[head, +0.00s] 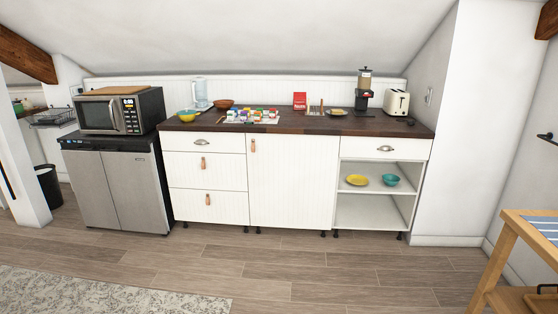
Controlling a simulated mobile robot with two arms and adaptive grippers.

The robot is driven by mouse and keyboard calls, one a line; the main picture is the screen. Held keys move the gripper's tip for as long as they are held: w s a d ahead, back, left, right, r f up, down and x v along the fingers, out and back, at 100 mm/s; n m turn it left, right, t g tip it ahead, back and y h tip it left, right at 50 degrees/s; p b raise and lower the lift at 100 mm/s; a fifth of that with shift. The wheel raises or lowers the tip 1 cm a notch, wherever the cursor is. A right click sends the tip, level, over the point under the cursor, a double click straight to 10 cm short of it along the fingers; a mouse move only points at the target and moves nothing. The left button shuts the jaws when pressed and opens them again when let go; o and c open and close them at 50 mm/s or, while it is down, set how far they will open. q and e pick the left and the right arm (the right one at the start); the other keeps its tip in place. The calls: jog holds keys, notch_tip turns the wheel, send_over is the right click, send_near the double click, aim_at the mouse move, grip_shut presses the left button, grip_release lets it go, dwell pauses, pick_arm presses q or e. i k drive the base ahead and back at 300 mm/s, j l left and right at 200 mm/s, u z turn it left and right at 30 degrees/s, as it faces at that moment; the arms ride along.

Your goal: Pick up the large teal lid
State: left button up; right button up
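A small teal bowl-shaped item (391,180) sits on the upper open shelf at the right end of the counter unit. At this distance I cannot tell whether it is a lid or a bowl, and I make out no other clear teal lid. Neither of my grippers is in view.
A yellow dish (357,180) lies left of the teal item on the white shelf (352,194). The dark countertop (300,126) holds a colourful cluttered mat, a coffee grinder (364,92) and a toaster (397,103). A wooden table (505,245) stands front right. The middle floor is clear.

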aim_at(187, 111)
jog(key=i+u, duration=0.15)
jog(key=i, duration=0.4)
jog(key=i+u, duration=0.1)
jog(key=i, duration=0.45)
jog(key=i+u, duration=0.15)
jog(key=i, duration=0.4)
jog(key=i+l+u, duration=0.15)
jog(key=i, duration=0.35)
jog(key=i+l+u, duration=0.15)
jog(key=i, duration=0.4)
